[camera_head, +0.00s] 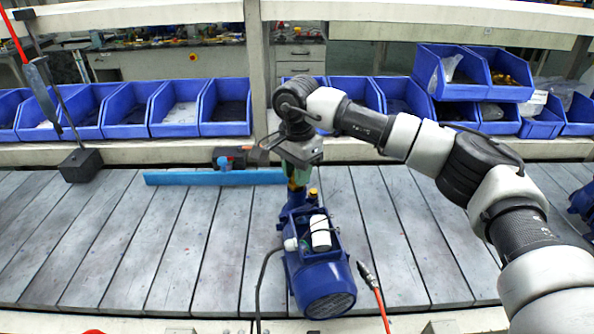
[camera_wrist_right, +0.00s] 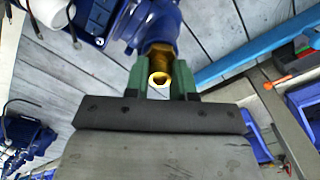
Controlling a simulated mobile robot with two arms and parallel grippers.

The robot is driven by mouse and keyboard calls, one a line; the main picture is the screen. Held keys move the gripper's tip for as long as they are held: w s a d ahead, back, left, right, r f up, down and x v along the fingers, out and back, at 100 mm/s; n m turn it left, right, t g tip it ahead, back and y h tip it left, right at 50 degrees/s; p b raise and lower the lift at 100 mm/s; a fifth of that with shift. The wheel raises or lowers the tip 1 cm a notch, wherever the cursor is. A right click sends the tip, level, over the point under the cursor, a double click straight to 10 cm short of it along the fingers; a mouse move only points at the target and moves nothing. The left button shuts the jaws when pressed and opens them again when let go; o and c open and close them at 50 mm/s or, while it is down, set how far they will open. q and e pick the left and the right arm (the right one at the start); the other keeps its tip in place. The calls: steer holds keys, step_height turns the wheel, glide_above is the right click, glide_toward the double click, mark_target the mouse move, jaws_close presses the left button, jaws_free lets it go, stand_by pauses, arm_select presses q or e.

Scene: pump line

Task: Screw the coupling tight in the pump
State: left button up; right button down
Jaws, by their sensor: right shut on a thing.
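The blue pump (camera_head: 318,262) lies on the grey slatted bench at the centre of the head view, its motor end toward me. Part of it shows at the top of the right wrist view (camera_wrist_right: 150,22). The brass coupling (camera_wrist_right: 159,66) sits at the pump's port, between the green fingers of my right gripper (camera_wrist_right: 162,80). The right gripper is shut on the coupling, pointing down at the pump's far end. In the head view the gripper mostly hides the coupling. How deep its thread sits cannot be told. My left gripper is not in view.
A blue bar (camera_head: 215,177) lies behind the pump. A black block with a rod (camera_head: 81,164) stands at the left. Blue bins (camera_head: 180,107) line the back shelf. The left bench is mostly clear.

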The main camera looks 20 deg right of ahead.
steer(key=m, duration=0.3)
steer(key=shift+f, duration=0.1)
steer(key=m, duration=0.3)
stand_by(0.3)
steer(key=shift+m, duration=0.3)
steer(key=shift+f+m, duration=0.1)
steer(key=shift+m, duration=1.5)
steer(key=m, duration=0.3)
steer(key=shift+m, duration=0.3)
steer(key=c, duration=1)
jaws_free()
